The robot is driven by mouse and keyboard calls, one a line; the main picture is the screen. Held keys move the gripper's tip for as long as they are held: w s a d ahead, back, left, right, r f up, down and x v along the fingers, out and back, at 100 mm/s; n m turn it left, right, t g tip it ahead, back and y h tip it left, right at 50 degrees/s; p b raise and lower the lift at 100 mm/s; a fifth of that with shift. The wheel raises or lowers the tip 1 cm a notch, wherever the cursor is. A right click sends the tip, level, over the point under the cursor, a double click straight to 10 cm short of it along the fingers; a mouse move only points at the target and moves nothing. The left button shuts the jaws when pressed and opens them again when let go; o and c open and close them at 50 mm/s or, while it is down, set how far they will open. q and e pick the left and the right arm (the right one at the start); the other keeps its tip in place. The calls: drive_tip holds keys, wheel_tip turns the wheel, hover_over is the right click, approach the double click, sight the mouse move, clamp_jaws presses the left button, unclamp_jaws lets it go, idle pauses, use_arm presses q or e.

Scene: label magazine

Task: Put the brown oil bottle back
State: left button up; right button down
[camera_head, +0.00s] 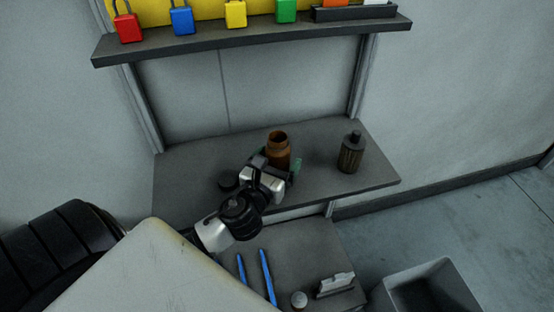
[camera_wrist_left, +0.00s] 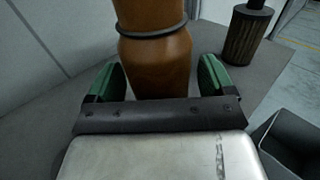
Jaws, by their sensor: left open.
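An orange-brown bottle (camera_head: 278,146) with an open top stands upright on the lower grey shelf (camera_head: 185,170). My left gripper (camera_head: 277,163) reaches to it from the front. In the left wrist view, the brown bottle (camera_wrist_left: 156,50) stands between the two green fingers of my left gripper (camera_wrist_left: 158,78), which are open around it. Gaps show between each finger and the bottle. Its top is out of that view and its base is hidden behind the gripper. My right gripper is not in view.
A dark ribbed bottle (camera_head: 351,154) stands to the right on the shelf. A black round disc, perhaps a cap (camera_head: 228,181), lies left of the gripper. Above is a shelf (camera_head: 250,37) with coloured padlocks. Below are blue tools (camera_head: 267,275) and a grey bin (camera_head: 428,290).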

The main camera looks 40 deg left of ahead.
use_arm(q)
drive_tip(key=shift+r, duration=0.15)
drive_tip(key=s, duration=0.2)
drive_tip(key=shift+s+d, duration=0.25)
drive_tip(key=shift+s, duration=0.15)
drive_tip(key=s+d+b, duration=0.1)
drive_tip(key=s, duration=0.8)
drive_tip(key=shift+d, duration=0.2)
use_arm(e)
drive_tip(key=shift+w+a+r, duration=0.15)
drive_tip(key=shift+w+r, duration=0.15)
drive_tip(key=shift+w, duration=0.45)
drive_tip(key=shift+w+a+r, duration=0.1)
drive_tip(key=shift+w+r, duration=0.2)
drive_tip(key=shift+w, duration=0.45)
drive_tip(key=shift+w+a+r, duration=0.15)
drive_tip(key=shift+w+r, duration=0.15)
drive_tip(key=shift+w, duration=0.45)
